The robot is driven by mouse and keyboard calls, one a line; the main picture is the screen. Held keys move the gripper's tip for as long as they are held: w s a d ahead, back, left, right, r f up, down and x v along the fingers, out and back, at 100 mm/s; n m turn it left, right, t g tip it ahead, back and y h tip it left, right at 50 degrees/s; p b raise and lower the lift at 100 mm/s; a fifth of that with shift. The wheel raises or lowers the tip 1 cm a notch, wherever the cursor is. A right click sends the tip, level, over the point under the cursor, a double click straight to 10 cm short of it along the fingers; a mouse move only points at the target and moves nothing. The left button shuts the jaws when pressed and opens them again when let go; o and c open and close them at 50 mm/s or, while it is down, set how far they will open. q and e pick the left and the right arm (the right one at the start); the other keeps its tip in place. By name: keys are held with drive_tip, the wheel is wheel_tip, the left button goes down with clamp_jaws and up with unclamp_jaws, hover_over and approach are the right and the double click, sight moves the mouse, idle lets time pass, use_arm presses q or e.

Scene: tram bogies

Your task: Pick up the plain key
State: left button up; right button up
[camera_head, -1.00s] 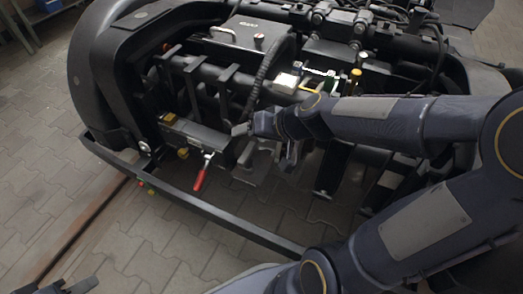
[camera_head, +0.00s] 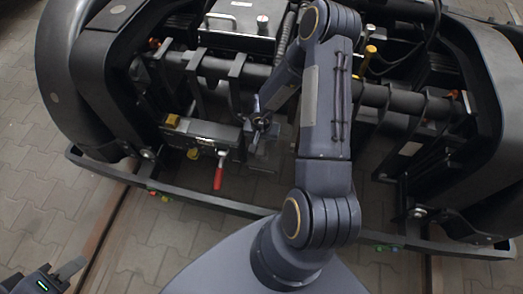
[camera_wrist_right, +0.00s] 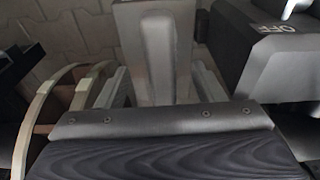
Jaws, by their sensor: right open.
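A plain grey tapered piece (camera_wrist_right: 160,55), which looks like the plain key, stands against a grey block in the right wrist view. My right gripper (camera_wrist_right: 160,88) is open, with one finger on each side of it; I cannot tell whether they touch it. In the head view my right gripper (camera_head: 262,118) is small and dark, just right of the lock box (camera_head: 200,133), and the plain key there is hard to make out. A red-handled key (camera_head: 219,173) hangs at the box front. My left gripper (camera_head: 60,276) is at the bottom left corner, partly cut off.
A box marked OFF (camera_wrist_right: 283,45) is close on the right in the wrist view. The bogie's front bar (camera_head: 200,200) runs between me and the box. Dark beams and a yellow-capped post (camera_head: 370,52) stand at the right. Paved floor is open at lower left.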

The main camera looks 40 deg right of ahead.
drive_tip(key=f+b, duration=0.2)
drive_tip(key=f, duration=0.1)
drive_tip(key=f+b, duration=0.1)
drive_tip(key=shift+w+d+f+b, duration=0.1)
drive_tip(key=shift+w+f+b, duration=0.15)
drive_tip(key=shift+f+b, duration=0.1)
drive_tip(key=shift+r, duration=0.1)
drive_tip(key=c, duration=1.2)
clamp_jaws()
drive_tip(key=shift+r, duration=0.1)
